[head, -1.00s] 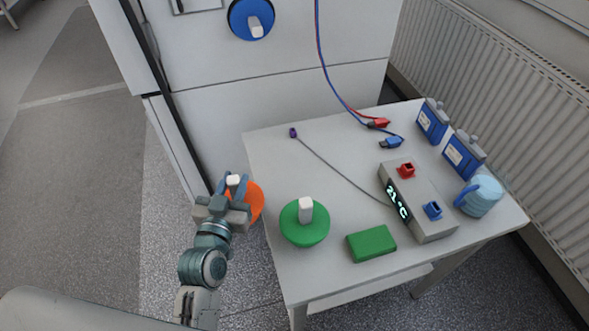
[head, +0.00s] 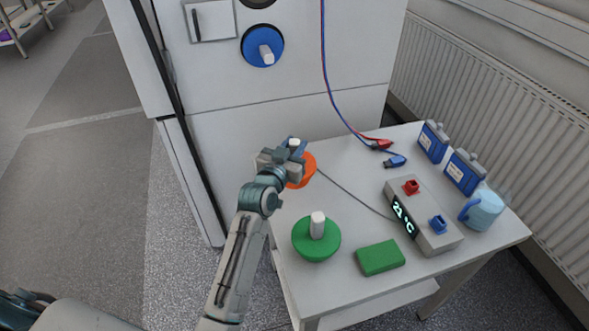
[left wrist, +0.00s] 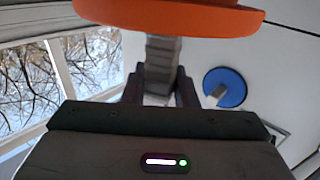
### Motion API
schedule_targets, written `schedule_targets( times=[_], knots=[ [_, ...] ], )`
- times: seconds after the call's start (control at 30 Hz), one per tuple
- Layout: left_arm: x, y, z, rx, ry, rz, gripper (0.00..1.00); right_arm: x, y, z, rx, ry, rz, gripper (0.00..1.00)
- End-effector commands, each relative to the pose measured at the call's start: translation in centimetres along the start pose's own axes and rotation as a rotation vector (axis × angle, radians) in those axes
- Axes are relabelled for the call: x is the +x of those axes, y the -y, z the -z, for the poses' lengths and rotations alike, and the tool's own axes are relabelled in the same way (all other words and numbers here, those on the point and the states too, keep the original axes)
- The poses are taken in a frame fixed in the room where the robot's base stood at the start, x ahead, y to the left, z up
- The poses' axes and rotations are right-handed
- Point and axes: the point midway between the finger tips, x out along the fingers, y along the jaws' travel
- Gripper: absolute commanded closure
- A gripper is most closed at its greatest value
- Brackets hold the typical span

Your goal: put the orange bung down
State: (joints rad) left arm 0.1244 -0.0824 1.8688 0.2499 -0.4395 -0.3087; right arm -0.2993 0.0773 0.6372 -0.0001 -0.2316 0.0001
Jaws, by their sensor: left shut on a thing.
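The orange bung (head: 309,168) is an orange disc with a pale handle, in the head view over the table's (head: 349,170) back left part. My left gripper (head: 294,150) is shut on its handle, and the gripper hides the disc's left side. In the left wrist view the orange disc (left wrist: 170,14) is at the top edge, its grey handle (left wrist: 161,62) between the fingers. Whether the disc touches the table top I cannot tell. My right gripper is not in view.
A green bung (head: 314,244) with upright white handle and a green block (head: 380,258) are nearer the front. A grey box with display (head: 430,222), blue mug (head: 482,210) and blue containers (head: 464,172) stand right. A cable crosses the table. A blue bung (head: 264,46) sits in the cabinet face.

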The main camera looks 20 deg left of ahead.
Motion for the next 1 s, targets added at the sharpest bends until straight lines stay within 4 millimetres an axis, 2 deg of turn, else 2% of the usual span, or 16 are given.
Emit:
schedule_targets(
  times=[0.13, 0.4, 0.83, 0.87, 0.97, 1.0],
  knots=[
    [0.0, 0.0, -1.5, 0.0, -0.003, 0.0, 1.0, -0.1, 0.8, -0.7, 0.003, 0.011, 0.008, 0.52],
    [-0.1, 0.0, -5.0, 0.0, -0.001, 0.0, 1.0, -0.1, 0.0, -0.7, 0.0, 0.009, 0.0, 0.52],
    [-0.1, 0.0, -5.8, 0.001, -0.004, 0.001, 1.0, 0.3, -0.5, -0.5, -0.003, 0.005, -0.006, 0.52],
    [-0.1, 0.0, -5.9, 0.001, -0.002, 0.001, 0.72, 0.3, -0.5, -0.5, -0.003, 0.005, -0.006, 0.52],
    [-0.1, 0.0, -5.8, 0.001, -0.001, 0.001, 0.53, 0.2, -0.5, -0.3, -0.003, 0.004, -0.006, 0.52],
    [-0.1, 0.0, -5.8, 0.001, -0.001, 0.001, 0.52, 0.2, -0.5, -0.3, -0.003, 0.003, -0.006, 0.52]
  ],
)
